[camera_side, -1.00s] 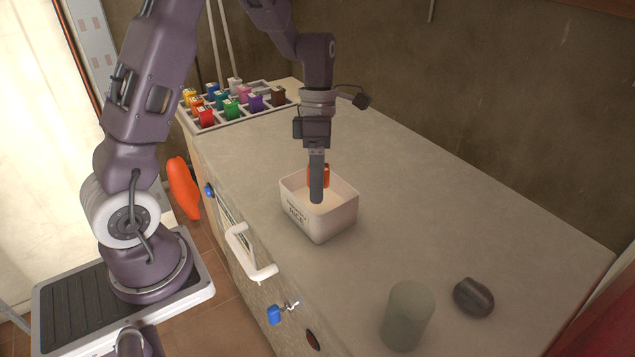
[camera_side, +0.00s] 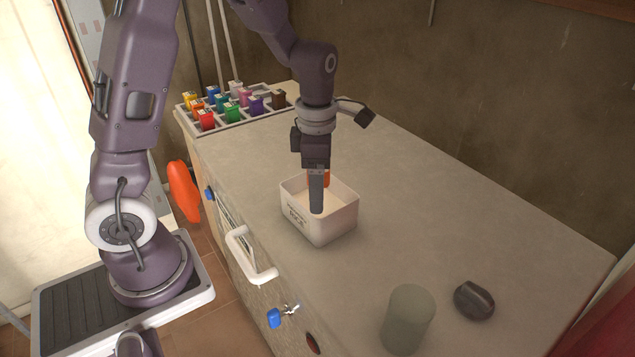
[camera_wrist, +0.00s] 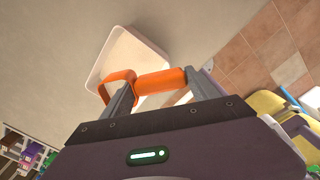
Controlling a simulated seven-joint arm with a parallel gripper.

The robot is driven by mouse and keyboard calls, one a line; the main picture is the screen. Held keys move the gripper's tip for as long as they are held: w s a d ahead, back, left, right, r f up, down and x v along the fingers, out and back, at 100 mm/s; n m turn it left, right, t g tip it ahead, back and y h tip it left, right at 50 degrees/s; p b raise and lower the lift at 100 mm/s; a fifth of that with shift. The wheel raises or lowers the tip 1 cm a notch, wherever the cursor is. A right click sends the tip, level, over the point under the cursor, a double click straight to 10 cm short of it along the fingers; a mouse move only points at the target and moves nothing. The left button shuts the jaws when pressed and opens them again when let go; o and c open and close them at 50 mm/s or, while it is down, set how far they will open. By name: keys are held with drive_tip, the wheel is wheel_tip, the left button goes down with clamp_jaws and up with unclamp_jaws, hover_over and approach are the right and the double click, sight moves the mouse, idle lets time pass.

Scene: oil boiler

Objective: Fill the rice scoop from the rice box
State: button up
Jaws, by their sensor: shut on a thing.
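The white rice box (camera_side: 333,226) stands on the counter with pale rice in it, and its rim also shows in the wrist view (camera_wrist: 97,72). My gripper (camera_side: 317,205) points down into the box. In the wrist view my gripper (camera_wrist: 160,92) is shut on the orange handle of the rice scoop (camera_wrist: 160,80). A bit of the orange scoop (camera_side: 326,179) shows behind the finger in the side view. The orange part at left in the wrist view overlaps the box. I cannot tell how much rice the scoop holds.
A tray of colourful small containers (camera_side: 232,108) stands at the back left of the counter. A greenish cup (camera_side: 408,318) and a dark rounded object (camera_side: 474,300) are at the front right. The counter (camera_side: 430,210) right of the box is clear.

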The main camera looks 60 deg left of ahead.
drive_tip(key=shift+r, duration=0.1)
drive_tip(key=shift+r, duration=0.9)
drive_tip(key=shift+r, duration=0.15)
drive_tip(key=shift+r, duration=0.85)
